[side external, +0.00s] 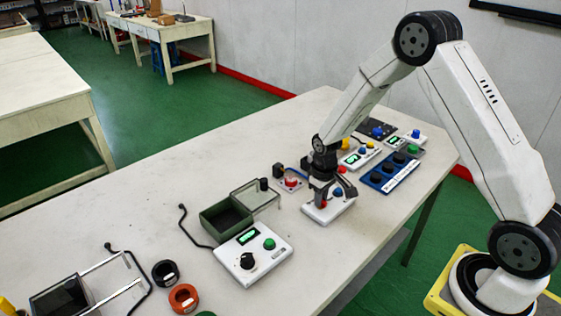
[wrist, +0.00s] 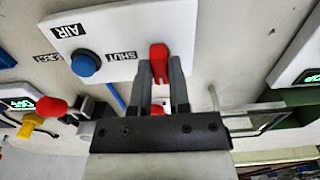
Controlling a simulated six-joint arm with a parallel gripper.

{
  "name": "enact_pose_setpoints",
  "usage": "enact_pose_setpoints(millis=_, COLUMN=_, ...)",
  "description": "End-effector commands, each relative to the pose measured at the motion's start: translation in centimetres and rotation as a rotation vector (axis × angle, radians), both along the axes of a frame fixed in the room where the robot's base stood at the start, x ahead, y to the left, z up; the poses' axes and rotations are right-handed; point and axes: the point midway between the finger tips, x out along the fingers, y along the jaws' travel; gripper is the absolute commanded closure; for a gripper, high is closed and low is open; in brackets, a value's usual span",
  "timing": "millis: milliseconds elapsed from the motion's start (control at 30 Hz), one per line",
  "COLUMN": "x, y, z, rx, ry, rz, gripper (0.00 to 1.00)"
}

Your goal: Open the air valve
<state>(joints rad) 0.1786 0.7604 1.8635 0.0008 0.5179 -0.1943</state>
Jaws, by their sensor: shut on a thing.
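The air valve is a white box (wrist: 110,35) with upside-down AIR and SHUT labels, a blue round knob (wrist: 85,65) and a red handle (wrist: 158,52). In the side external view the white box (side external: 318,214) stands on the table under my gripper (side external: 330,196). In the wrist view the two fingers of my gripper (wrist: 160,68) are shut on the red handle, one on each side. The handle's top shows past the fingertips, beside the SHUT label.
A white box with a green display (side external: 252,256) and an open-lidded green container (side external: 226,217) stand to the left. A blue panel with black knobs (side external: 388,174) is to the right. A red button unit (side external: 291,183) is close behind.

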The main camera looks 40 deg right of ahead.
Motion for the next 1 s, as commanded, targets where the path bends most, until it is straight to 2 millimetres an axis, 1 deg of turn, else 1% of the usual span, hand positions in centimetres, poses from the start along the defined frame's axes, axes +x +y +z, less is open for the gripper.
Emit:
enact_pose_setpoints(millis=133, x=0.1, y=0.0, z=0.1, rx=-0.001, ry=-0.001, rz=0.004, gripper=1.00)
enact_pose_setpoints(millis=167, x=0.1, y=0.0, z=0.1, rx=-0.001, ry=-0.001, rz=0.004, gripper=0.75)
enact_pose_setpoints(millis=200, x=0.1, y=0.0, z=0.1, rx=-0.001, ry=-0.001, rz=0.004, gripper=0.62)
enact_pose_setpoints(millis=267, x=0.0, y=0.0, z=0.0, rx=-0.001, ry=-0.001, rz=0.003, gripper=0.43)
enact_pose_setpoints(millis=567, x=0.0, y=0.0, z=0.0, rx=-0.001, ry=0.000, rz=0.001, gripper=0.43)
enact_pose_setpoints(millis=733, x=0.0, y=0.0, z=0.4, rx=-0.001, ry=-0.001, rz=0.000, gripper=0.43)
enact_pose_setpoints(millis=867, x=0.1, y=0.0, z=1.3, rx=-0.001, ry=-0.002, rz=0.000, gripper=0.43)
enact_pose_setpoints(millis=1000, x=0.1, y=0.0, z=2.6, rx=-0.001, ry=-0.003, rz=0.001, gripper=0.43)
